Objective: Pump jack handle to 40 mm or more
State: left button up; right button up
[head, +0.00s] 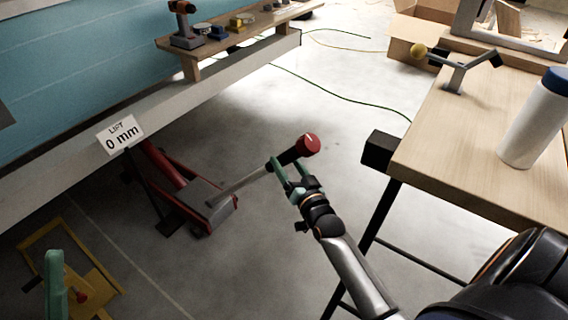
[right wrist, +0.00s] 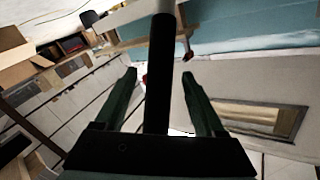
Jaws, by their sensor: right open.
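The red floor jack (head: 178,188) stands on the floor by the camper's lower edge. Its grey handle (head: 240,186) slopes up to the right and ends in a black grip with a red cap (head: 308,146). A white sign (head: 120,134) reads "LIFT 0 mm". My right gripper (head: 287,167) is open at the handle's black grip. In the right wrist view the dark handle (right wrist: 161,70) runs between the two green fingers, with gaps visible on both sides. Part of my left gripper (head: 55,285) shows at the lower left, away from the jack; its opening cannot be judged.
A wooden workbench (head: 440,135) with a white bottle (head: 533,120) stands at the right, its dark legs near my right arm. A wooden shelf (head: 270,25) holds a drill and small items. A yellow frame (head: 75,262) lies at lower left. The floor beyond the handle is mostly clear.

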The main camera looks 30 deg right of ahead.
jog(key=shift+w+d+b, duration=0.25)
jog(key=shift+w+b, duration=0.1)
jog(key=shift+w, duration=0.95)
grip_shut()
dwell(0.6)
